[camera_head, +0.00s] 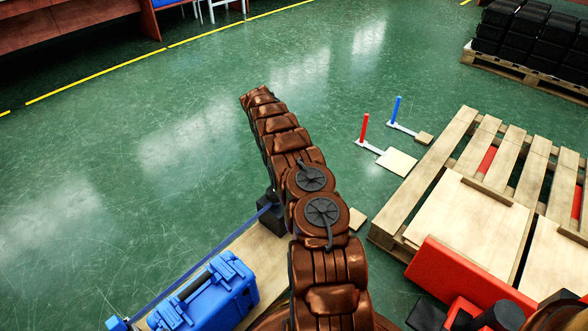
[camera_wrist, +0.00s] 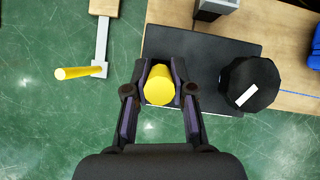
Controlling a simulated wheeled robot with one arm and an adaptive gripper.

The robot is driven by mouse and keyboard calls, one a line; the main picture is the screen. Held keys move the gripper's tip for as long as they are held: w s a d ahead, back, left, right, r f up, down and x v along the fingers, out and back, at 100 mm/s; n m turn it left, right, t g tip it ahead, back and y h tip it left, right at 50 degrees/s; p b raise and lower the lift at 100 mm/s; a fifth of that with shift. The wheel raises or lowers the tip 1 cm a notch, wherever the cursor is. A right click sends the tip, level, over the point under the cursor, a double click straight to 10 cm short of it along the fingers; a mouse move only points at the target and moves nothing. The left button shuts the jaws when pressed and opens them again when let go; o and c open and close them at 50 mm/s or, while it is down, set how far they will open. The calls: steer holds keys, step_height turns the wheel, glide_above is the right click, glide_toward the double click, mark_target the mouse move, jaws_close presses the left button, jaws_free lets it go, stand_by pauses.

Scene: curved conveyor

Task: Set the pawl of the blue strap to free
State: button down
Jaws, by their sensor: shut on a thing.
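My gripper (camera_wrist: 160,80) is shut on a yellow cylinder (camera_wrist: 159,87), seen nearly end-on in the wrist view. The cylinder is over the edge of a black plate (camera_wrist: 205,52) on a wooden board. A black many-sided knob (camera_wrist: 250,84) with a white mark sits right of the gripper, apart from it. I cannot tell which part is the pawl. In the head view the blue strap (camera_head: 187,261) runs along the board from a dark block (camera_head: 271,217) towards the lower left. My arm hides the gripper and the yellow cylinder there.
A blue case (camera_head: 205,297) lies on the wooden board (camera_head: 262,245). A pallet (camera_head: 405,205) with a red block (camera_head: 460,285) is at right. Red (camera_head: 364,128) and blue (camera_head: 396,109) upright levers stand beyond. A yellow lever (camera_wrist: 80,72) is left in the wrist view. Floor at left is clear.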

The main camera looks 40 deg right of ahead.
steer(key=shift+w+f+g+p, duration=0.1)
steer(key=shift+w+g+p, duration=0.25)
steer(key=shift+g, duration=0.15)
stand_by(0.6)
steer(key=c, duration=1)
jaws_free()
steer(key=shift+o, duration=0.2)
steer(key=shift+s, duration=0.1)
steer(key=shift+s+t+b, duration=0.35)
steer(key=shift+t+b, duration=0.35)
steer(key=shift+s+b, duration=0.1)
steer(key=shift+b, duration=0.2)
